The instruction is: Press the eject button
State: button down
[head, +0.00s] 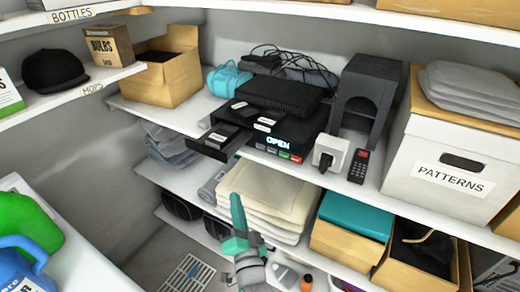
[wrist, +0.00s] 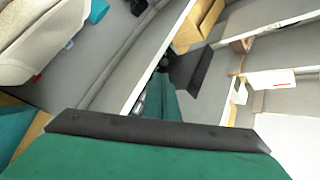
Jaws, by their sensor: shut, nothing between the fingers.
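A black video player (head: 290,128) sits on the middle shelf with its display lit "OPEN". A tray holding a dark cassette (head: 222,136) sticks out at its left. Small coloured buttons (head: 284,155), green and red among them, line its lower front edge; their labels are too small to read, so I cannot tell which is eject. My green gripper (head: 236,198) is shut and empty, pointing up in front of the shelf, below and left of the buttons and apart from them. In the wrist view my gripper (wrist: 155,128) fills the bottom; the player is not recognisable there.
Folded cream cloths (head: 268,196) lie on the shelf below, close behind my gripper. A cardboard box (head: 165,75) and a white "PATTERNS" box (head: 435,150) flank the player.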

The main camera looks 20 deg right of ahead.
aim_at(256, 158)
jog(key=w+d+r+m, duration=0.1)
jog(key=w+d+r, duration=0.1)
jog(key=r, duration=0.4)
jog(key=shift+w+d+r+t, duration=0.3)
jog(key=shift+w+d+t, duration=0.1)
jog(key=shift+w, duration=0.4)
jog(key=shift+w+d, duration=0.9)
jog(key=shift+d, duration=0.25)
jog(key=shift+w+d, duration=0.9)
jog(key=shift+d, duration=0.25)
jog(key=shift+w+d, duration=0.9)
jog(key=shift+d, duration=0.25)
jog(key=shift+w+d, duration=0.15)
jog(key=shift+w+d, duration=0.1)
jog(key=shift+d, duration=0.05)
jog(key=shift+w+d, duration=0.25)
jog(key=shift+d, duration=0.05)
jog(key=shift+s+a, duration=0.1)
jog(key=shift+a, duration=0.05)
jog(key=shift+s+a, duration=0.4)
jog(key=shift+a, duration=0.05)
